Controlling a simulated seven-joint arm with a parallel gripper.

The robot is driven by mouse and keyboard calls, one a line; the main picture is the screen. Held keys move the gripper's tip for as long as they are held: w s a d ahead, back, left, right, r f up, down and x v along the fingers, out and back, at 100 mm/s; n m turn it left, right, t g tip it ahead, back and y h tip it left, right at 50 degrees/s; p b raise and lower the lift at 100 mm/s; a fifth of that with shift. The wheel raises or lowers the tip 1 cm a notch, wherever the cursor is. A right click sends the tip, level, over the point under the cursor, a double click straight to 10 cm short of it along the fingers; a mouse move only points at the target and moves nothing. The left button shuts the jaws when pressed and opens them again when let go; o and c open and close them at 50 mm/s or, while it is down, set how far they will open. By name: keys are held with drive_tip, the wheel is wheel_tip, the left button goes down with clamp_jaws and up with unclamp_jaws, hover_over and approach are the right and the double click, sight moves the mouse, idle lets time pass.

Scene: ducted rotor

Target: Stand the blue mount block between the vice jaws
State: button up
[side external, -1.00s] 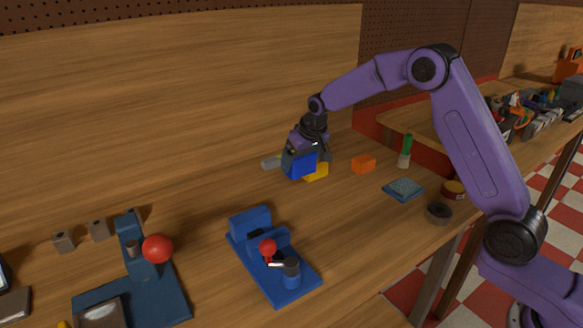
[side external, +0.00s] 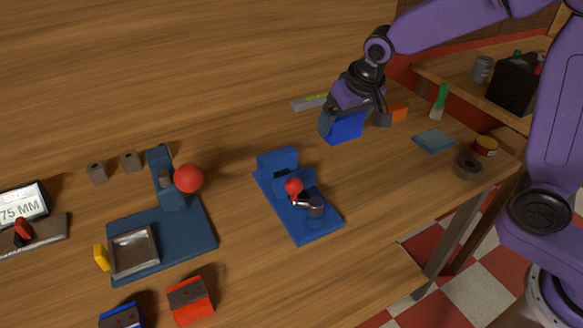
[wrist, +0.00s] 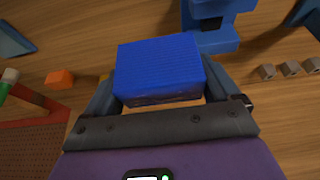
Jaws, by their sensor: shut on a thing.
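The blue mount block (side external: 346,128) is held between the fingers of my gripper (side external: 354,116), at the back of the bench. In the wrist view the block (wrist: 160,68) fills the middle, with one finger on each side. Its gap to the bench cannot be told. The blue vice (side external: 316,226) stands nearer the camera and to the left of the block, apart from it. It has a tall jaw at the back, a second jaw in front, and a lever with a red ball (side external: 293,187). No block is seen between its jaws. Part of the vice (wrist: 212,42) shows in the wrist view.
A dark blue fixture (side external: 198,232) with a red ball (side external: 188,178) stands left of the vice. An orange block (side external: 398,113), a light blue pad (side external: 434,141) and a dark ring (side external: 467,167) lie to the right. Bare bench separates block and vice.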

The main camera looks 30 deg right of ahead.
drive_tip(key=s+a+r, duration=0.1)
drive_tip(key=s+a, duration=0.4)
drive_tip(key=s, duration=0.2)
drive_tip(key=w+a+f, duration=0.1)
drive_tip(key=w, duration=0.1)
drive_tip(key=w+a+f, duration=0.1)
drive_tip(key=w, duration=0.2)
drive_tip(key=w+a+f, duration=0.1)
drive_tip(key=w, duration=0.1)
drive_tip(key=shift+w+a+f, duration=0.25)
drive_tip(key=shift+w, duration=0.1)
approach(282, 172)
drive_tip(key=shift+w+d+f, duration=0.1)
drive_tip(key=shift+w+f, duration=0.25)
drive_tip(key=shift+w, duration=0.25)
drive_tip(key=shift+w+f, duration=0.2)
drive_tip(key=shift+f, duration=0.1)
drive_tip(key=shift+w+f, duration=0.1)
drive_tip(key=shift+f, duration=1.5)
